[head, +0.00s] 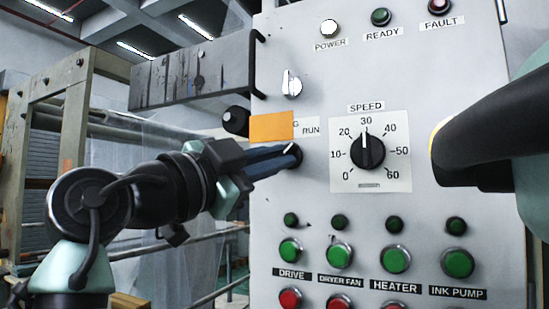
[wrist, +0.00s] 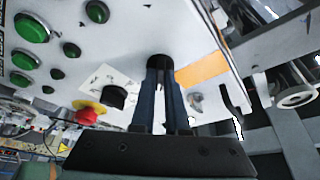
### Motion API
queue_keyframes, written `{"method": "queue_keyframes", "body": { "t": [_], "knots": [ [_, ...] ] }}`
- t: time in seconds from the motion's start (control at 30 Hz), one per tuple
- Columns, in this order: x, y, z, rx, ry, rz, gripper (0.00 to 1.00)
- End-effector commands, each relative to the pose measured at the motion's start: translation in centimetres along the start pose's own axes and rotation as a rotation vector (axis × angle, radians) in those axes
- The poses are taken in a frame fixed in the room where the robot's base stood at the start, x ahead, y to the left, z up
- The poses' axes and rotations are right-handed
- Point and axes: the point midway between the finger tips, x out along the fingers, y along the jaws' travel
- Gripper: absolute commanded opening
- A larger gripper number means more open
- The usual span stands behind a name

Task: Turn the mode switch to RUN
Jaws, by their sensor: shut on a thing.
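The mode switch (head: 293,152) is a dark round knob on the grey panel, below the RUN label (head: 311,131). A short white mark on it slants up and to the right, roughly toward RUN. My gripper (head: 284,160) comes from the left with its blue-grey fingers shut on the knob and hides much of it. In the wrist view the fingers of my gripper (wrist: 160,78) reach the dark knob (wrist: 159,61) at the panel. An orange plate (head: 272,127) covers the label left of RUN, leaving only a "G" showing.
The SPEED dial (head: 367,151) sits right of the switch, pointing near 30. A white lever (head: 291,84) is above. Green buttons (head: 395,260) line the panel below. A dark arm-like part (head: 490,135) crosses the right side. A red knob (wrist: 88,115) shows in the wrist view.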

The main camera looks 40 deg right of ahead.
Motion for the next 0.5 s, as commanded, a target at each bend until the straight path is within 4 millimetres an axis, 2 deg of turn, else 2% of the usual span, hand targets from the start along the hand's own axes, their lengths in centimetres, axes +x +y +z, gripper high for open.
{"method": "queue_keyframes", "body": {
  "t": [0.13, 0.17, 0.3, 0.5],
  "knots": [
    [0.0, 0.01, 0.03, 0.003, -0.002, 0.0, 0.0],
    [0.0, 0.01, 0.03, 0.003, -0.002, 0.0, 0.16],
    [0.0, 0.01, 0.02, 0.002, -0.002, 0.0, 0.41],
    [0.0, 0.01, 0.01, 0.001, -0.001, 0.0, 0.42]
  ]
}}
